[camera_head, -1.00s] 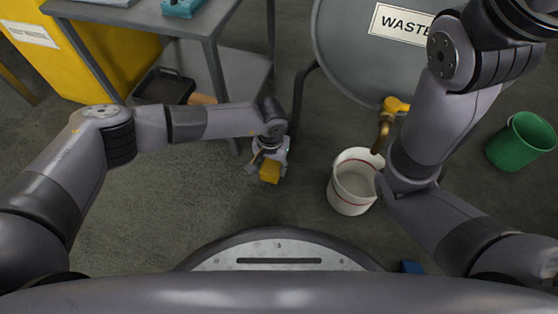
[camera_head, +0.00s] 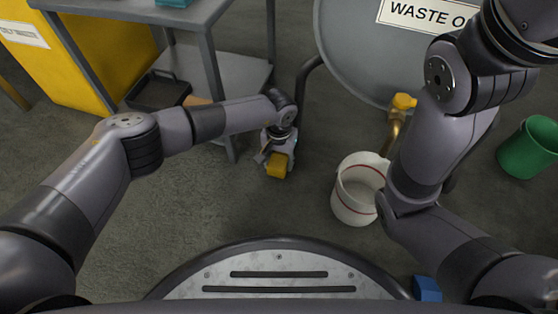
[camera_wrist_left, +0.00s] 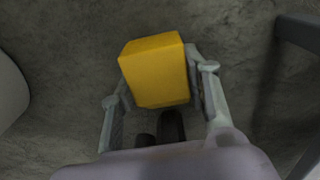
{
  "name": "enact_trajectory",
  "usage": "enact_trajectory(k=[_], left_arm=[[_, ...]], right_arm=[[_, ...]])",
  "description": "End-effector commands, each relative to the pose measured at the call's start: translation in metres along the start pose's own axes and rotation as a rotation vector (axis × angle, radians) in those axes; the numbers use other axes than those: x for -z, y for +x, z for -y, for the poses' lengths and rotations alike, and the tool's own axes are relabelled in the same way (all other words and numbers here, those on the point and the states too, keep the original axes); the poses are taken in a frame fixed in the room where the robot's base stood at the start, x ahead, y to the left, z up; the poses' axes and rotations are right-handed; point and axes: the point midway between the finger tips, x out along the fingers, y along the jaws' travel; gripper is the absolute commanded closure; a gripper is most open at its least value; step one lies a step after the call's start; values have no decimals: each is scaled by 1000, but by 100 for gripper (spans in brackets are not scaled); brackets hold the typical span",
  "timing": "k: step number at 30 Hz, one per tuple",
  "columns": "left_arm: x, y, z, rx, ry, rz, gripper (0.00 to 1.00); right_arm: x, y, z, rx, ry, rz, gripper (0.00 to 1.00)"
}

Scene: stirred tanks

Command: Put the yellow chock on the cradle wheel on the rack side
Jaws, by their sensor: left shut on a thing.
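My left gripper (camera_head: 277,153) is shut on the yellow chock (camera_head: 277,167) and holds it over the floor. In the left wrist view the chock (camera_wrist_left: 155,70) sits between the two fingers of my left gripper (camera_wrist_left: 160,98). A drum (camera_head: 385,50) with a white label reading "WASTE O" lies at the top, beyond the gripper to the right. A dark curved tube (camera_head: 302,84) of its cradle shows beside the drum. I cannot make out a cradle wheel. My right arm is in view, but its gripper is not.
A grey shelf table (camera_head: 235,77) stands at upper left, with a black tray (camera_head: 158,91) on its lower shelf. A white bucket (camera_head: 352,205) stands right of the chock, below a brass tap (camera_head: 396,122). A green bin (camera_head: 528,150) stands at far right. A blue object (camera_head: 427,288) lies at lower right.

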Motion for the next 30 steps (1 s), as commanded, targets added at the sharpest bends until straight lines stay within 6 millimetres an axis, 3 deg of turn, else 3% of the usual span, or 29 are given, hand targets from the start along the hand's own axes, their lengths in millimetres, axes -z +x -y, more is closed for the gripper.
enact_trajectory(k=[2, 3, 11, 23, 30], left_arm=[[0, 3, 0, 0, 0, 1, 95], [0, 2, 0, 0, 0, 1, 55], [0, 2, 0, 0, 0, 1, 37], [0, -1, 0, 0, 0, 0, 37], [0, -29, 0, 1, 0, 0, 37]], right_arm=[[0, 0, 0, 0, 0, 0, 60], [0, 0, 0, 0, 0, 0, 60], [0, 0, 0, 0, 0, 0, 60], [0, 0, 0, 0, -1, 0, 60], [-8, 22, -5, 0, -1, 1, 60]])
